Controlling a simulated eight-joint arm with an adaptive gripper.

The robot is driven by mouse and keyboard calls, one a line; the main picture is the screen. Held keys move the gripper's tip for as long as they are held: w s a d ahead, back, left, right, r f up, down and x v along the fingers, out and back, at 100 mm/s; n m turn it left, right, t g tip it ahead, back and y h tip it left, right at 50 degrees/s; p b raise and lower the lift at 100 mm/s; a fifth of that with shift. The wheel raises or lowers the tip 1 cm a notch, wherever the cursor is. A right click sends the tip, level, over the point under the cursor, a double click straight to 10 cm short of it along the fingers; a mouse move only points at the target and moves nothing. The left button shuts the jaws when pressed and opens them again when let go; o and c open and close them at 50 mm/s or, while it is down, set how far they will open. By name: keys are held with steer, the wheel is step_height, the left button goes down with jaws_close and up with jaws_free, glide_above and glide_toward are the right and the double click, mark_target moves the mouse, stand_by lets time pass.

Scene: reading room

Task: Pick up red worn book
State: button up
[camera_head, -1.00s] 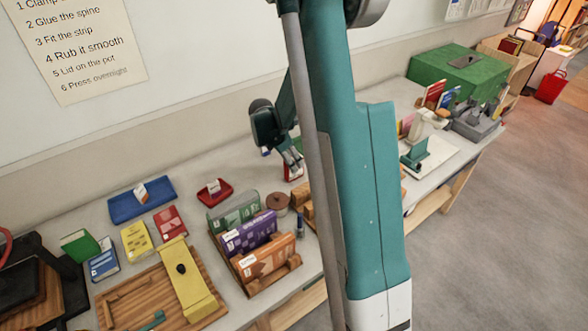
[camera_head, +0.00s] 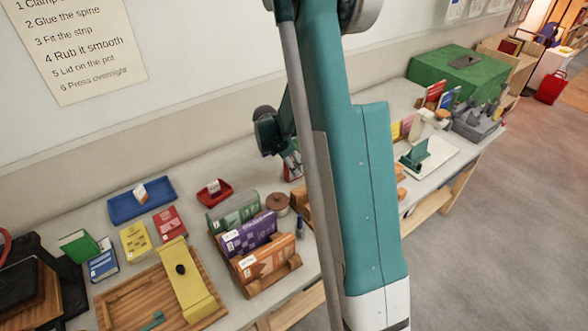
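A small red book (camera_head: 170,222) lies on the table at the left, beside a yellow book and behind the wooden board. Another red-and-white item (camera_head: 292,166) shows partly beside my arm, farther right on the table. I cannot tell from this view which one is the worn book. My gripper (camera_head: 284,146) is over the back of the table near the red-and-white item. Its fingers are mostly hidden by my arm and too small to read, so I cannot tell whether they touch or hold the item.
A wooden rack holds green, purple and orange books (camera_head: 267,262). A yellow clamp bar (camera_head: 187,283) lies across a wooden board. A blue tray (camera_head: 125,208), a red tray (camera_head: 226,191) and a brown pot (camera_head: 277,203) stand behind. A green box (camera_head: 440,75) is far right.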

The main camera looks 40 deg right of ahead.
steer(key=c, duration=0.7)
steer(key=shift+r, duration=0.1)
steer(key=shift+r+p, duration=0.6)
steer(key=shift+r, duration=4.35)
